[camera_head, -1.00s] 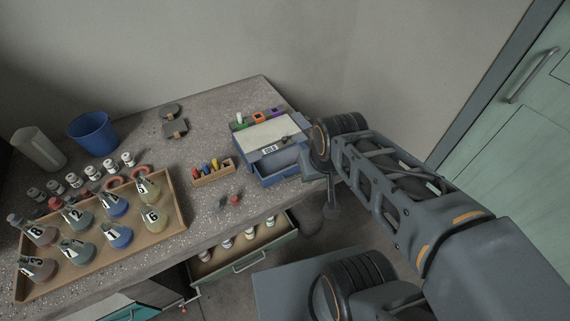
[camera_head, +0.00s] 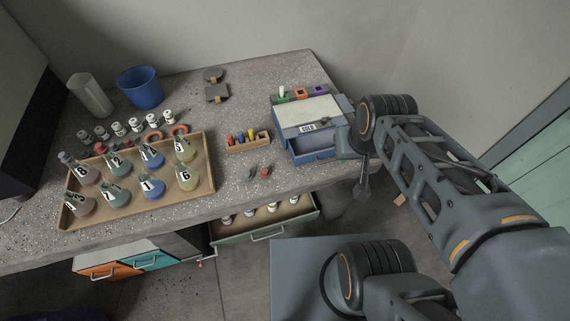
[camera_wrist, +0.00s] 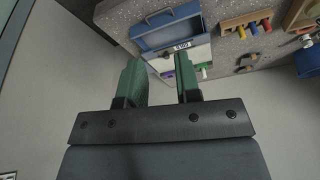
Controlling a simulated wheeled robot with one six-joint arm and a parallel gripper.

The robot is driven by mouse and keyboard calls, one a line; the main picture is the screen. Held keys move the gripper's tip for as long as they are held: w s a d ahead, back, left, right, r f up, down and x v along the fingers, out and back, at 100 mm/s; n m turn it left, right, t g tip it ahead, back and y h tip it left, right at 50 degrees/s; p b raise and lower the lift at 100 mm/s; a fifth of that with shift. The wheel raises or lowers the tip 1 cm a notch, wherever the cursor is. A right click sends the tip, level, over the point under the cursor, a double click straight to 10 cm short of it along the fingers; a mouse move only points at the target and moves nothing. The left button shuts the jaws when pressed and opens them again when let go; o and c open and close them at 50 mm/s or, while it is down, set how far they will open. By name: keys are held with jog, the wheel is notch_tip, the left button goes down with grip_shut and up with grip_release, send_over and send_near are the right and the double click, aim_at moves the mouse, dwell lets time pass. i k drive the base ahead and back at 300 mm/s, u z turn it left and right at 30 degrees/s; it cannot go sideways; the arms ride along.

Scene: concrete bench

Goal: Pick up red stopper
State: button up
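A small red piece (camera_head: 265,172) lies on the bench near its front edge, beside a small grey item; it looks like a stopper. Another red top (camera_head: 100,148) shows among the flasks at the back left of the wooden tray (camera_head: 209,188); I cannot tell which is the stopper meant. My gripper (camera_wrist: 161,78) shows two green fingers, wide apart with nothing between them, in the wrist view. It is away from both red pieces. In the head view its fingers cannot be made out clearly.
A blue-grey box (camera_head: 312,112) with an open drawer stands at the bench's right end. A small wooden rack (camera_head: 248,146) with coloured pieces is left of it. A bench drawer (camera_head: 265,226) is pulled out below the front edge. Blue (camera_head: 141,90) and grey cups stand at the back left.

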aim_at(265, 173)
jog(key=z, duration=1.4)
jog(key=k, duration=1.1)
jog(key=u, duration=1.65)
jog(key=i, duration=0.5)
